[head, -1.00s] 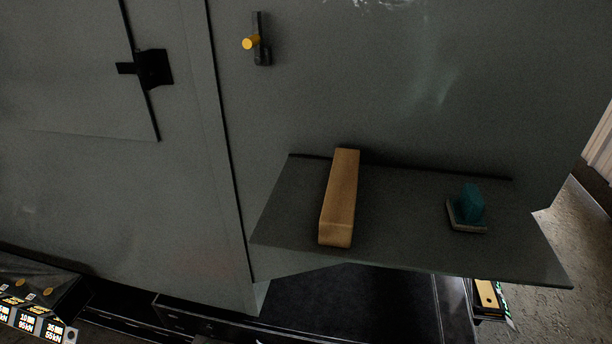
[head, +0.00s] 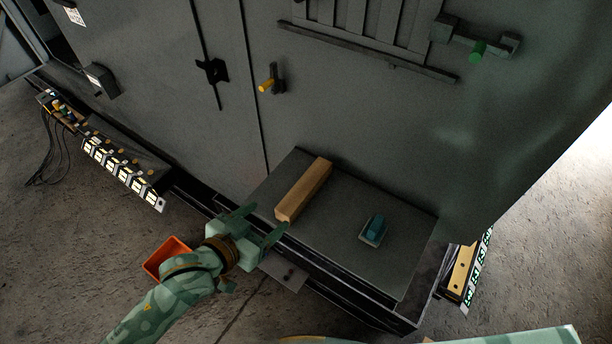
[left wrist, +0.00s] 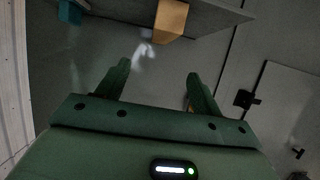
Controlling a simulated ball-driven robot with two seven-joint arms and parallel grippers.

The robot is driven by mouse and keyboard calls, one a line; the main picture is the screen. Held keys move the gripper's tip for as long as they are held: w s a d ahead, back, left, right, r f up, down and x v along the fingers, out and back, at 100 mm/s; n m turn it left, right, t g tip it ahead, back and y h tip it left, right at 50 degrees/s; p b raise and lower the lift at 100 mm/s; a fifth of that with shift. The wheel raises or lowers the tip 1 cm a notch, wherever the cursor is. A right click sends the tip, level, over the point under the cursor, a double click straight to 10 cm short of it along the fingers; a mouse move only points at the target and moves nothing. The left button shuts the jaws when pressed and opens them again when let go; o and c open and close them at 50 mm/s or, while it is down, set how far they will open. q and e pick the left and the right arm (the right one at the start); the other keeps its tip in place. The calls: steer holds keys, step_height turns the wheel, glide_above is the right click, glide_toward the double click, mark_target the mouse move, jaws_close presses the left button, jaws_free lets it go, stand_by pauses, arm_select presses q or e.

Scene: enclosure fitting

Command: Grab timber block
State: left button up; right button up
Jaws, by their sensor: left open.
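The timber block (head: 303,190) is a long light-brown bar lying on the grey shelf (head: 352,222) of the enclosure, left of the shelf's middle. Its near end reaches the shelf's front edge. In the left wrist view the block's end (left wrist: 171,20) shows at the top, beyond the fingers. My left gripper (head: 258,222) is open and empty, just in front of and left of the block's near end, apart from it. It also shows in the left wrist view (left wrist: 158,85). My right gripper is not in view.
A teal item on a pale base (head: 374,230) sits on the shelf to the right of the block. An orange bin (head: 166,258) stands behind my left forearm.

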arm_select(q)
glide_toward(302, 188)
steer(key=shift+w+a+r, duration=0.1)
steer(key=shift+w, duration=0.1)
steer(key=x, duration=0.3)
steer(key=shift+s+d, duration=0.15)
steer(key=shift+d, duration=0.05)
steer(key=shift+w+d+f, duration=0.25)
steer(key=shift+w+d, duration=0.1)
steer(key=shift+w, duration=0.05)
steer(key=x, duration=0.5)
steer(key=shift+a, duration=0.1)
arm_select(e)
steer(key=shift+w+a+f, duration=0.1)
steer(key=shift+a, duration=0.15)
arm_select(q)
steer(key=shift+s, duration=0.1)
steer(key=c, duration=1.2)
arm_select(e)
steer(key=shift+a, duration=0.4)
